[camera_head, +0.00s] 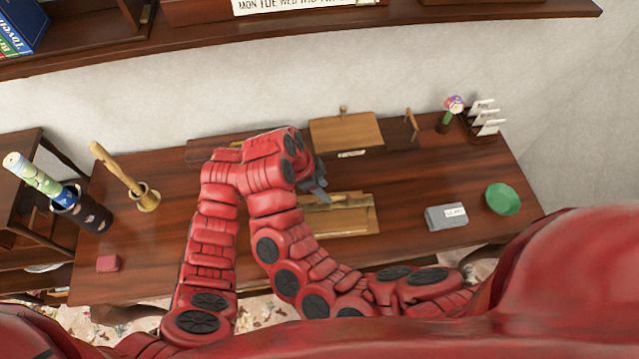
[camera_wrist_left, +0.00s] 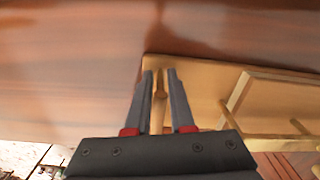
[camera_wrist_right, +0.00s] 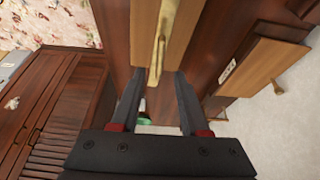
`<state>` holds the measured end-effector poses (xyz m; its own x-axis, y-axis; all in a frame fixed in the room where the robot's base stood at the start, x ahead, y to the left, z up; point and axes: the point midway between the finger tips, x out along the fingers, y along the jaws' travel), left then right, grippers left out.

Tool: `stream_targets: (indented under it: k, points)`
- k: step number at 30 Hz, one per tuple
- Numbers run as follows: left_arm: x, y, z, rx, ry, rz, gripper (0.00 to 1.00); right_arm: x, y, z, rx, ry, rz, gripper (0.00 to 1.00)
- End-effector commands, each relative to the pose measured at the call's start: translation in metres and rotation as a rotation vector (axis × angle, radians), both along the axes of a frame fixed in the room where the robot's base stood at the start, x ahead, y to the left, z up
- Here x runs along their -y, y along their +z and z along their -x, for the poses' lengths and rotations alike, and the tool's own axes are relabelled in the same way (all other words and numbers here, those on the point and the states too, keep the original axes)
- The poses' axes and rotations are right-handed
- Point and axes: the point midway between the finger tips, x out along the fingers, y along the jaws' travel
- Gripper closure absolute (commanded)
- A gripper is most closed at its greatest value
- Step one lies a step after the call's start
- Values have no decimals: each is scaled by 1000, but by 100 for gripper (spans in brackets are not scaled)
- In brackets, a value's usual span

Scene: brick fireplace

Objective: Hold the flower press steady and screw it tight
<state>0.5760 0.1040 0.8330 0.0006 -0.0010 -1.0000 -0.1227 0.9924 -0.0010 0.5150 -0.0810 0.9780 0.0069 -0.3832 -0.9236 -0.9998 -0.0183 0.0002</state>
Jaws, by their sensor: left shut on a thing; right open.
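The flower press (camera_head: 365,222), pale wooden boards with a brass-coloured bar (camera_wrist_right: 162,35) on top, lies on the dark table, partly hidden by my arms in the head view. In the left wrist view its lower board (camera_wrist_left: 195,72), raised upper board and thin posts show. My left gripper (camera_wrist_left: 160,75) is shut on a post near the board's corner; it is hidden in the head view. My right gripper (camera_head: 318,187) is open above the press. In the right wrist view the bar's end appears between its fingertips (camera_wrist_right: 157,75); I cannot tell whether they touch.
A wooden box (camera_head: 345,133) stands behind the press. A grey box (camera_head: 446,217) and green bowl (camera_head: 502,198) sit to the right. A brass mortar (camera_head: 146,199), dark holder (camera_head: 88,217) and red block (camera_head: 108,263) are left.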

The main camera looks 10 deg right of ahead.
Motion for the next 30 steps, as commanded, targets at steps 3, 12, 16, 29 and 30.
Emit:
stream_targets:
  k: [3,12,16,29,30]
  points:
    - [0,0,0,-1,0,1,100,-6,11,0,-4,1,-2,55]
    - [0,0,0,-1,1,0,100,-9,23,0,0,0,0,55]
    - [0,0,0,-1,1,0,100,-9,23,0,0,0,0,55]
    - [0,0,0,0,0,0,44,-10,23,0,0,0,0,55]
    - [0,0,0,0,0,0,44,-10,23,0,0,1,0,55]
